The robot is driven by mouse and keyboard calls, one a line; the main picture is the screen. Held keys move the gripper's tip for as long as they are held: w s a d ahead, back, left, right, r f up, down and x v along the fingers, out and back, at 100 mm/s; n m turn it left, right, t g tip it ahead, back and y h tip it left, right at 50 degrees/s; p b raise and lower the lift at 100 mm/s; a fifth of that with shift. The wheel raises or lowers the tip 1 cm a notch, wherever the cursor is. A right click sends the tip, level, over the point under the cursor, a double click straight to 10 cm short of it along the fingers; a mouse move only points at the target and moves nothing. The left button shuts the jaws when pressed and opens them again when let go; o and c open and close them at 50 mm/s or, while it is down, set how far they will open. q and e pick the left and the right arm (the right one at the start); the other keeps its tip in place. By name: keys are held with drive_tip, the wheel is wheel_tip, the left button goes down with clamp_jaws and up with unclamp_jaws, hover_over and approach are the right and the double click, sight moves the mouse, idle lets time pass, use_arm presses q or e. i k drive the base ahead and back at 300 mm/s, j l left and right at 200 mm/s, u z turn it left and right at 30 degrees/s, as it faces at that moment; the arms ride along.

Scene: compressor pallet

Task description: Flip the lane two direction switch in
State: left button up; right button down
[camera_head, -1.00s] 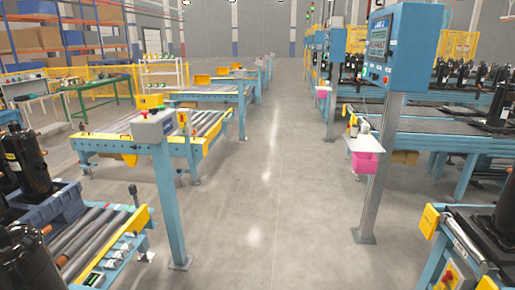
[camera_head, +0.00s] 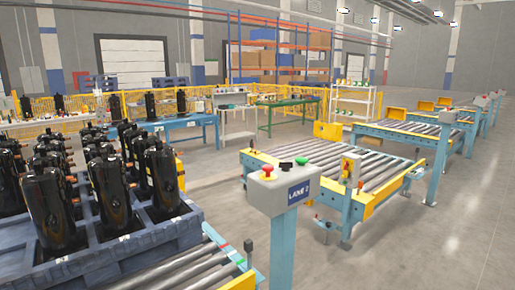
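The lane two control box (camera_head: 284,188) is a grey box on a blue post at the lower middle, with a blue label that reads as lane 2. On its top are a red button (camera_head: 267,170) on a yellow base, a black knob (camera_head: 286,166) that looks like the direction switch, and a green button (camera_head: 302,161). Which way the black knob points is too small to tell. Neither of my grippers shows in the view.
A roller conveyor (camera_head: 341,171) with yellow ends stands behind the box. The grey floor (camera_head: 450,235) at right is clear.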

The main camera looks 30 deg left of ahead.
sight(285, 166)
drive_tip(key=i+j+u, duration=0.15)
drive_tip(key=i+u, duration=0.85)
drive_tip(key=i+l+u, duration=0.2)
drive_tip(key=i+u, duration=0.3)
drive_tip(key=k, duration=0.1)
